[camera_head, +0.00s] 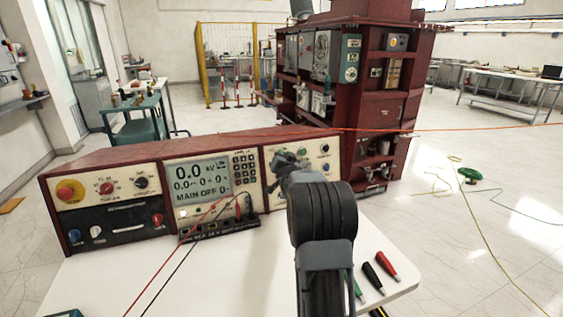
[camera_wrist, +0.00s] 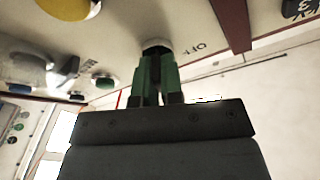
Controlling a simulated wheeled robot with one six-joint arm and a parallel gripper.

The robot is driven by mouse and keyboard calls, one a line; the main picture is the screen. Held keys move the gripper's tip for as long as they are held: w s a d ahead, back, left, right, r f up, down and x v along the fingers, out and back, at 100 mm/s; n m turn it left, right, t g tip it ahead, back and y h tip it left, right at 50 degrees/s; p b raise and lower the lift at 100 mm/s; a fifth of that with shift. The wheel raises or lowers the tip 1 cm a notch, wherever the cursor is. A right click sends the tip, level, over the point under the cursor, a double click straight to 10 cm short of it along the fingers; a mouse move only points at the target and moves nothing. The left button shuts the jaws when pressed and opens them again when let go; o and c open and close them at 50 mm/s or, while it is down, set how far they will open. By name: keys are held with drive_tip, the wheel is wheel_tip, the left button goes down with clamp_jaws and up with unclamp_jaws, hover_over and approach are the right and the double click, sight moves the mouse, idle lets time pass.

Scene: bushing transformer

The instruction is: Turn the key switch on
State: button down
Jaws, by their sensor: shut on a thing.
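The key switch (camera_wrist: 155,43) is on the cream panel face. In the wrist view its pale round collar shows just past my fingertips, with the label OFF beside it. My gripper (camera_wrist: 155,62) has two green fingers shut on the key at this switch. The key is mostly hidden between the fingers, so its angle cannot be told. In the head view my gripper (camera_head: 284,160) is against the right part of the control console (camera_head: 215,150), and my wrist and gripper hide the switch there.
The console display (camera_head: 203,182) reads 0.0 kV and MAIN OFF. A yellow-ringed red button (camera_head: 70,190) is at the far left of the panel. Red and black probes (camera_head: 387,265) lie on the white table (camera_head: 240,275). A dark red cabinet (camera_head: 385,125) stands behind.

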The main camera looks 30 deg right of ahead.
drive_tip(key=shift+m+g+h+b, duration=0.5)
drive_tip(key=shift+m+b, duration=0.15)
drive_tip(key=shift+m, duration=1.35)
drive_tip(key=shift+d+r, duration=0.1)
drive_tip(key=c, duration=1.3)
unclamp_jaws()
drive_tip(key=shift+o, duration=0.2)
drive_tip(key=v, duration=1.4)
drive_tip(key=shift+b, duration=0.45)
drive_tip(key=shift+w, duration=0.1)
